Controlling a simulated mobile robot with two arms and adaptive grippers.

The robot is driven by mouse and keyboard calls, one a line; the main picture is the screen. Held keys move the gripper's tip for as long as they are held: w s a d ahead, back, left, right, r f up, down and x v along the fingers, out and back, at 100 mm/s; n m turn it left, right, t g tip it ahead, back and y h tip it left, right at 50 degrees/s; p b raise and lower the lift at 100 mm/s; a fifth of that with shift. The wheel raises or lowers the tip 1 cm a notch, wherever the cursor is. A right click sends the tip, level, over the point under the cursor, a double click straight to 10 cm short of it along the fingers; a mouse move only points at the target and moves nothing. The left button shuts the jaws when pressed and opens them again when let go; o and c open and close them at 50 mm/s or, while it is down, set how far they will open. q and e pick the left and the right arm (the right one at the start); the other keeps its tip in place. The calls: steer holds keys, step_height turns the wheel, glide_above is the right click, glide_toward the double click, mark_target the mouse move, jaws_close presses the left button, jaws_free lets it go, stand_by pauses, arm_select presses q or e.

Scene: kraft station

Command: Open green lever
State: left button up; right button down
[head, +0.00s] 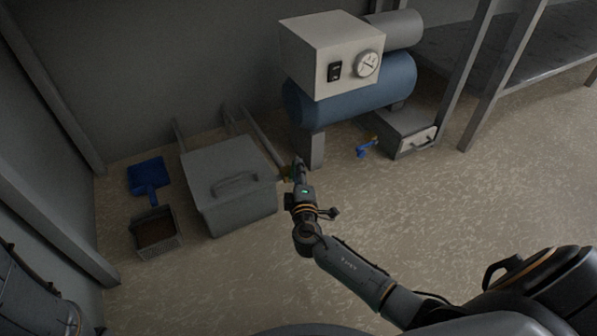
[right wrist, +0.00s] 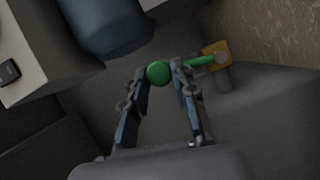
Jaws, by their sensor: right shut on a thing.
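The green lever (right wrist: 200,62) shows in the right wrist view, with a round green knob at one end and a yellow valve body (right wrist: 217,54) at the other. My right gripper (right wrist: 166,72) has its fingers on either side of the knob end and is shut on the lever. In the head view my right gripper (head: 298,166) reaches down beside the grey lidded box, and it mostly hides the lever there. My left gripper is out of the head view.
A grey lidded box (head: 226,212) stands left of my right gripper. A blue compressor tank (head: 350,98) with a gauge stands behind. A blue-handled valve (head: 366,148) and a drawer unit (head: 408,132) are to the right. A blue dustpan (head: 149,173) lies left.

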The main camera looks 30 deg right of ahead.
steer(key=c, duration=1.1)
jaws_free()
steer(key=shift+w+a, duration=0.1)
steer(key=shift+a, duration=0.1)
steer(key=shift+r, duration=0.1)
step_height(320, 180, up, 10)
steer(key=shift+r, duration=0.1)
